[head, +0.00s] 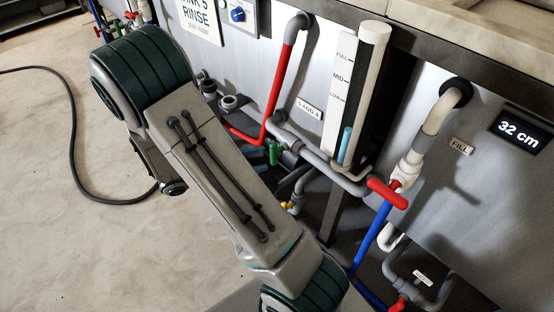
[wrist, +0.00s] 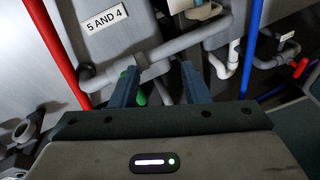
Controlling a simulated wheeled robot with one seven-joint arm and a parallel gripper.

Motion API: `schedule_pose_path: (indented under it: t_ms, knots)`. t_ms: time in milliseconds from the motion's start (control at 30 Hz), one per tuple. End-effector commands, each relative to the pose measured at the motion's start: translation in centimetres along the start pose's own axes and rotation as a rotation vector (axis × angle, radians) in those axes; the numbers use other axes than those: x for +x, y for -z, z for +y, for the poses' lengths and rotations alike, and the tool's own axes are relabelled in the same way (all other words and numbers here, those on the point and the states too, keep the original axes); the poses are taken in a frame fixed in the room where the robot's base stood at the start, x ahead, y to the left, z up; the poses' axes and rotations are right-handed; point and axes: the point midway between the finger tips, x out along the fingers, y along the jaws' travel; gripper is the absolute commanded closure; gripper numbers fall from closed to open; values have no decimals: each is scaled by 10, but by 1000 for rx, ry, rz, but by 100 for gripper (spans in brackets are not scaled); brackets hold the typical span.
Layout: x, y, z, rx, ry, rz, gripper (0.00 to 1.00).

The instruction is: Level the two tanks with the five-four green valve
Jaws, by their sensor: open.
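The green valve handle (head: 273,153) sits on the grey pipe below the "5 AND 4" label (head: 308,110). In the wrist view the green handle (wrist: 141,98) is partly hidden behind my left finger, below the grey cross pipe. My gripper (wrist: 158,78) is open, with its two fingers pointing toward this pipe. The handle lies by the left finger rather than midway between the fingers; whether they touch cannot be told. My gripper cannot be made out in the head view. A display (head: 521,130) reads 32 cm.
A red-handled valve (head: 388,193) stands right of the sight tube, near the FILL label (head: 461,146). A red pipe (head: 278,90) and a blue pipe (head: 372,240) flank the grey pipework. A black hose (head: 75,130) lies on the open floor at left.

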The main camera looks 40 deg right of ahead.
Motion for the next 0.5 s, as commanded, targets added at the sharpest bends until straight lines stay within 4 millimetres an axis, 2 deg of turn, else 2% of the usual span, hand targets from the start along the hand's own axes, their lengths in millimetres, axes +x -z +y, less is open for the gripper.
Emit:
schedule_pose_path:
  t_ms: [33,200,333,500]
  knots:
    - [5,30,2,-54,-53,-45,58]
    - [8,76,17,-178,-204,-155,58]
    - [7,95,23,-226,-270,-198,58]
    - [13,99,28,-242,-294,-215,58]
